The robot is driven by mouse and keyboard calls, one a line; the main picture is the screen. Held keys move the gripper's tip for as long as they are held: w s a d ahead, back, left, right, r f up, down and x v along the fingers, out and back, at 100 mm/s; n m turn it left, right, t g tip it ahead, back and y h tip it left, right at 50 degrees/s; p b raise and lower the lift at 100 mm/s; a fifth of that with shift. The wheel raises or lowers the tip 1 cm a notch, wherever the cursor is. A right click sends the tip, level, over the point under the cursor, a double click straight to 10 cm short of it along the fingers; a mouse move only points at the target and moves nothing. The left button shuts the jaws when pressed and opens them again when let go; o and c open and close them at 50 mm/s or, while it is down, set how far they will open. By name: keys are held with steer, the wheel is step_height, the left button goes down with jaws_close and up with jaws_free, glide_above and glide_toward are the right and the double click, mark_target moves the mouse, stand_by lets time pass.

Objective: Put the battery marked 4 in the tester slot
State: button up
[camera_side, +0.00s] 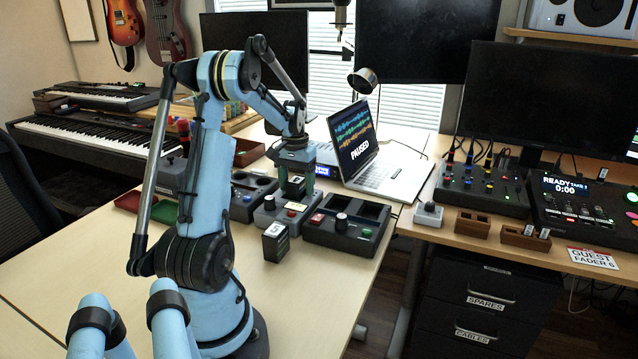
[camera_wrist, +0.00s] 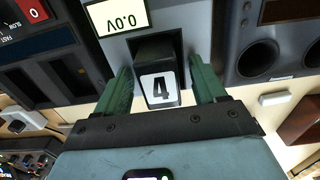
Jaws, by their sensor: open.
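The battery marked 4 (camera_wrist: 158,88) is a dark block with a white label, between my gripper's green fingers in the wrist view. My gripper (camera_wrist: 160,92) is open, with one finger on each side of the battery. The grey tester (camera_wrist: 118,45) lies just beyond, its display reading 0.0V upside down. In the side view my gripper (camera_side: 295,185) points down over the grey tester (camera_side: 270,217), with a dark block (camera_side: 294,188) between the fingers. The battery's lower end and the slot are hidden, so I cannot tell how deep it sits.
A battery marked 5 (camera_side: 276,243) stands on the table in front of the tester. A dark two-bay unit (camera_side: 340,236) is close on the right and a unit with round wells (camera_side: 240,208) on the left. A laptop (camera_side: 382,180) is behind.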

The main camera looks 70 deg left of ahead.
mark_target(297, 180)
steer(key=shift+r, duration=0.1)
step_height(297, 180, up, 12)
steer(key=w+d+r+m+t+y, duration=0.1)
steer(key=w+d, duration=0.2)
steer(key=d, duration=0.3)
steer(key=w+d+r+m, duration=0.1)
steer(key=w+d+m, duration=0.15)
steer(key=d, duration=0.25)
steer(key=s+d+f+m+t, duration=0.1)
steer(key=d+f+m+t, duration=0.1)
steer(key=d, duration=1.1)
steer(key=s+d+f+m+t+h, duration=0.1)
steer(key=d+f+m+t, duration=0.2)
steer(key=d, duration=1)
steer(key=shift+d+f+t, duration=0.2)
steer(key=shift+d+t, duration=0.1)
steer(key=shift+t, duration=0.3)
steer(key=shift+m, duration=0.25)
